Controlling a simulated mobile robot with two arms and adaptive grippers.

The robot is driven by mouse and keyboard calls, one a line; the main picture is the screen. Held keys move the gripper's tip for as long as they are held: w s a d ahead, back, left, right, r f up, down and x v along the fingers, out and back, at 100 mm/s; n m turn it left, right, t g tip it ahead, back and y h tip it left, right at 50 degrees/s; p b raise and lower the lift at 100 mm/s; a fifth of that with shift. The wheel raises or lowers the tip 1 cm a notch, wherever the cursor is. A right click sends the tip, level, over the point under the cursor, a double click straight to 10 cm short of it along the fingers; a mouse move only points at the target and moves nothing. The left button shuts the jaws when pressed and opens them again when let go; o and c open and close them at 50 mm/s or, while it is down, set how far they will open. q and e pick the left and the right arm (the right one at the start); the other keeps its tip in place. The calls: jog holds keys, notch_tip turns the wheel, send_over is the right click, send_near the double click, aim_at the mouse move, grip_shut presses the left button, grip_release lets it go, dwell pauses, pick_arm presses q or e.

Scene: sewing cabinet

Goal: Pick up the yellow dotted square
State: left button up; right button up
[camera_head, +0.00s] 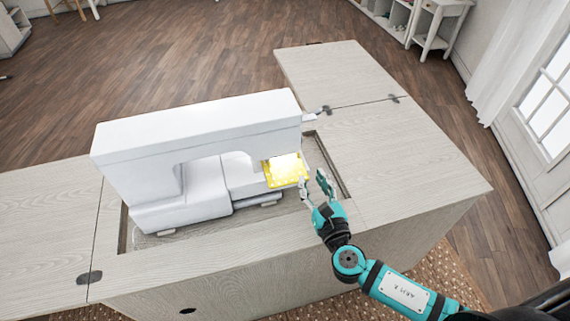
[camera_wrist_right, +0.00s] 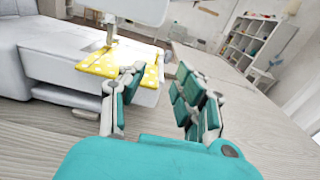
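The yellow dotted square (camera_head: 284,170) lies flat on the bed of the white sewing machine (camera_head: 195,140), below its head at the right end. It also shows in the right wrist view (camera_wrist_right: 112,62), with its near right corner overlapped by one of my fingers. My right gripper (camera_head: 316,182) is open and empty, just to the right of the square. In the right wrist view the two fingers (camera_wrist_right: 155,98) are spread wide, and one finger is close to the square's edge; I cannot tell whether they touch. My left gripper is not in view.
The machine sits in a recess in the pale wooden cabinet (camera_head: 405,160). The recess rim lies just right of my right gripper. The cabinet top to the right is clear. A white shelf unit (camera_wrist_right: 250,40) stands farther off, and the wooden floor (camera_head: 190,60) around is mostly free.

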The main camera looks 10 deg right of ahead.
aim_at(299, 159)
jog(key=w, duration=0.7)
jog(key=w+p, duration=0.1)
jog(key=w, duration=0.2)
jog(key=shift+w+a+f, duration=0.25)
jog(key=shift+w+a, duration=0.1)
jog(key=shift+c, duration=0.2)
grip_shut()
